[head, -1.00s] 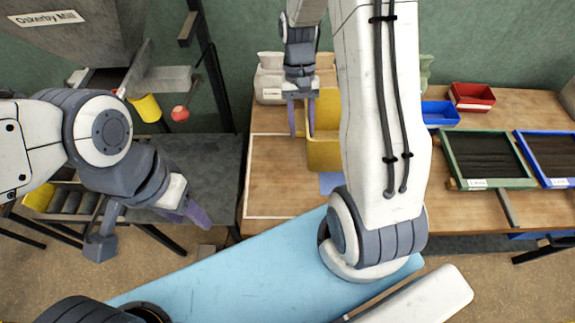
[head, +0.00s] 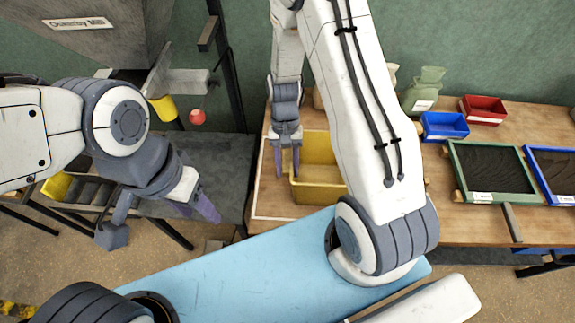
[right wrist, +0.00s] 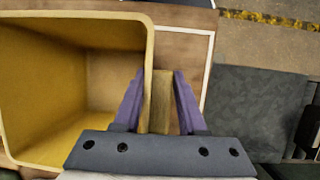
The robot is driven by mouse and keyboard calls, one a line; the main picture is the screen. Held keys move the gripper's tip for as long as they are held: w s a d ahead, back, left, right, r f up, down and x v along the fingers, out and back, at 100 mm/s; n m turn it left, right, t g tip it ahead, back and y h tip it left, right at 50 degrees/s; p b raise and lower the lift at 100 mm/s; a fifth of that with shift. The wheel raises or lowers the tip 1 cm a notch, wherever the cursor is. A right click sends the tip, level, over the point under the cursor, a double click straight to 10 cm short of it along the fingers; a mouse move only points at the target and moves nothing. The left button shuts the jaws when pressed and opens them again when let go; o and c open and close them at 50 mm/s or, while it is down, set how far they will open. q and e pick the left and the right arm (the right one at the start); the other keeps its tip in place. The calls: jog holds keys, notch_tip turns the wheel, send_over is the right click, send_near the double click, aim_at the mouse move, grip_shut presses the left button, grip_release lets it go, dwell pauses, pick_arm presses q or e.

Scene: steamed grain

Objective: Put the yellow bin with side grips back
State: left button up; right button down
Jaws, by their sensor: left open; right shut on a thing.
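The yellow bin (head: 318,192) is over the left part of the wooden bench, near its front edge, partly behind my right arm. Its open interior looks empty. In the right wrist view the bin (right wrist: 55,90) fills the left side. My right gripper (head: 287,172) is shut on the bin's side grip (right wrist: 160,100), a brownish block between the purple fingers. Whether the bin rests on the bench or hangs just above it I cannot tell. The bin's far grip is hidden. My left gripper (head: 198,207) is open and empty, left of the bench.
A white outline (head: 258,195) marks the bench beside the bin. A blue bin (head: 443,126), a red bin (head: 483,110), a green sack (head: 424,90) and framed trays (head: 492,172) are to the right. A dark grey table (head: 215,165) stands left, beneath the mill (head: 100,30).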

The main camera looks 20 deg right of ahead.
jog(key=shift+c, duration=2.3)
grip_release()
jog(key=b+v, duration=0.2)
jog(key=v, duration=1)
jog(key=s+a+r+n+t+h, duration=0.1)
jog(key=s+a+r+n+t, duration=0.1)
jog(key=s+a+r+n, duration=0.5)
jog(key=s+a+r+n+t, duration=0.1)
jog(key=s+a+n, duration=0.4)
jog(key=s, duration=0.6)
jog(key=shift+a+r+n+t+y, duration=0.3)
jog(key=shift+a+t+y, duration=0.1)
jog(key=shift+a+t, duration=0.1)
jog(key=shift+s, duration=0.15)
